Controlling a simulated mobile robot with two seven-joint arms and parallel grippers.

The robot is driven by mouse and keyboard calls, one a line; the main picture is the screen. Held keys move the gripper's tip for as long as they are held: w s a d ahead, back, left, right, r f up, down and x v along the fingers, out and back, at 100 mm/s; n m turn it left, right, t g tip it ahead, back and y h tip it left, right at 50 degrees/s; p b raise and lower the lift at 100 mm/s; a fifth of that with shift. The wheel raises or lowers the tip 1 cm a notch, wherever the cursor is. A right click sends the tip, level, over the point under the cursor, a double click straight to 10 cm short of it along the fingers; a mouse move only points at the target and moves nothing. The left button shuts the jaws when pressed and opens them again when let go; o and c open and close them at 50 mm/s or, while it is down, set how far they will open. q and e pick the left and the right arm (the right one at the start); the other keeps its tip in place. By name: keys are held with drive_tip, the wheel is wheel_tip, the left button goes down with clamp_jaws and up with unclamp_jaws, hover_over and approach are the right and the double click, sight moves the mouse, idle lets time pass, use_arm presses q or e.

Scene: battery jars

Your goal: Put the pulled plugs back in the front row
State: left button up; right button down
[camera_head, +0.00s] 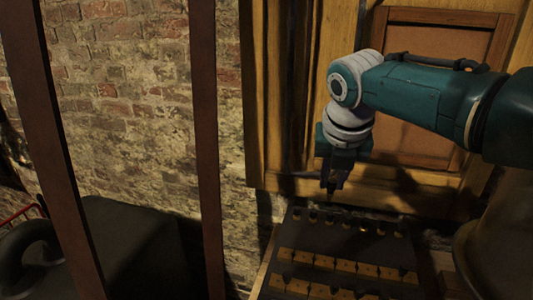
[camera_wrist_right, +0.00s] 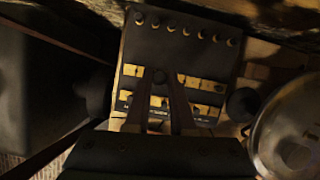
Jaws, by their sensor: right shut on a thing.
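A dark panel (camera_head: 350,243) stands below my right gripper, with a back row of several small round brass-tipped pieces (camera_head: 381,228). Nearer the front are two rows of yellow-brass blocks (camera_head: 342,265), with dark gaps or plugs between some of them. The panel also shows in the wrist view (camera_wrist_right: 185,55). My right gripper (camera_head: 331,191) points down above the panel's back edge. In the wrist view its fingers (camera_wrist_right: 161,80) close on a small dark round-topped plug (camera_wrist_right: 161,75). Its lower part is hidden. My left gripper is in neither view.
A brick wall (camera_head: 130,90) and a wooden panelled frame (camera_head: 420,150) stand behind. Dark upright posts (camera_head: 205,150) cross the left side. A large round vessel (camera_wrist_right: 290,125) stands right of the panel, beside a dark round knob (camera_wrist_right: 243,103).

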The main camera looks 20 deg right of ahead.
drive_tip(key=s+a+f+n+b, duration=0.1)
drive_tip(key=s+a+f+b, duration=0.1)
drive_tip(key=f, duration=0.3)
drive_tip(key=s+a+f+n+y+b, duration=0.1)
drive_tip(key=s+f+n+b, duration=0.1)
drive_tip(key=f+b, duration=0.2)
drive_tip(key=s+a+f+n+b, duration=0.1)
drive_tip(key=s+a+f+b, duration=0.1)
drive_tip(key=f+b, duration=0.2)
drive_tip(key=shift+s+a+f+n+t+y, duration=0.1)
drive_tip(key=shift+a+f+n+t+y, duration=0.1)
drive_tip(key=shift+f, duration=0.4)
drive_tip(key=shift+s+a+f+n+t+y, duration=0.1)
drive_tip(key=shift+f+t, duration=0.1)
drive_tip(key=shift+f, duration=0.35)
use_arm(q)
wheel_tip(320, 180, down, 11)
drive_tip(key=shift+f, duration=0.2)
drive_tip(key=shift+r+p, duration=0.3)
drive_tip(key=shift+p, duration=0.1)
use_arm(e)
drive_tip(key=shift+r, duration=0.1)
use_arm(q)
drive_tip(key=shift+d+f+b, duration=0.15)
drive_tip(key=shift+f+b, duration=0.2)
use_arm(e)
drive_tip(key=shift+f, duration=0.6)
